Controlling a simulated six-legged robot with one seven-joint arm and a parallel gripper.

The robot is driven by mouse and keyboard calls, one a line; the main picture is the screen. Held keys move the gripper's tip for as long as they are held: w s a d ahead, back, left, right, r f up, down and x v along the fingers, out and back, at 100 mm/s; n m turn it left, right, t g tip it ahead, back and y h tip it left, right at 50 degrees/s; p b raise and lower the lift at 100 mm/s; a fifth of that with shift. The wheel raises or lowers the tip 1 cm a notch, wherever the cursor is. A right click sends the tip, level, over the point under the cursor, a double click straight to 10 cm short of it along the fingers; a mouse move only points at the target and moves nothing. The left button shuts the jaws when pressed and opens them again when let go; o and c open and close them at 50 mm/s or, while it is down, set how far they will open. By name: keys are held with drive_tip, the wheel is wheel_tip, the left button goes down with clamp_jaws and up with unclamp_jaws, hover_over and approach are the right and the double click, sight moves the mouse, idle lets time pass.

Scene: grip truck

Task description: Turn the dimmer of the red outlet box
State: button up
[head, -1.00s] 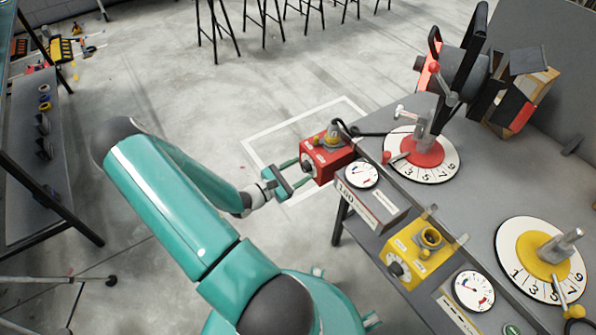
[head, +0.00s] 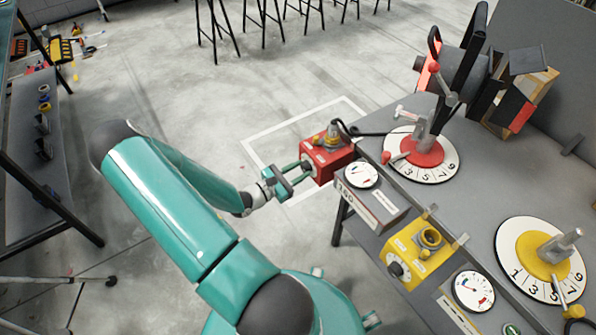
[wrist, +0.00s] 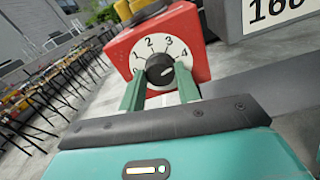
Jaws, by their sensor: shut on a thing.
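The red outlet box (head: 335,163) sits at the left corner of the grey bench. In the wrist view the red box (wrist: 198,45) shows a white dial numbered 0 to 4. The black dimmer knob (wrist: 160,70) is at the dial's centre, with a light mark on its lower right part. My gripper (head: 304,167) reaches the box's front face from the left. In the wrist view my gripper (wrist: 160,82) has its two green fingers on either side of the knob, shut on it. The fingertips hide part of the dial's lower edge.
A gauge box marked 160 (head: 362,198) stands close right of the red box. A yellow outlet box (head: 416,252) and dials with red and yellow centres are farther along the bench. A black cable (head: 370,134) leaves the red box's top.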

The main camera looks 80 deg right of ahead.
drive_tip(key=n, duration=0.4)
drive_tip(key=shift+w, duration=0.1)
drive_tip(key=n, duration=0.3)
drive_tip(key=shift+n+y, duration=0.3)
drive_tip(key=n, duration=0.7)
drive_tip(key=shift+n, duration=0.4)
drive_tip(key=n, duration=0.6)
drive_tip(key=shift+n+g+y, duration=0.4)
drive_tip(key=n, duration=0.3)
drive_tip(key=shift+f+n, duration=0.1)
drive_tip(key=shift+n, duration=0.2)
drive_tip(key=shift+n+g, duration=0.3)
drive_tip(key=shift+n, duration=1.7)
drive_tip(key=o, duration=1)
drive_tip(key=shift+c, duration=0.2)
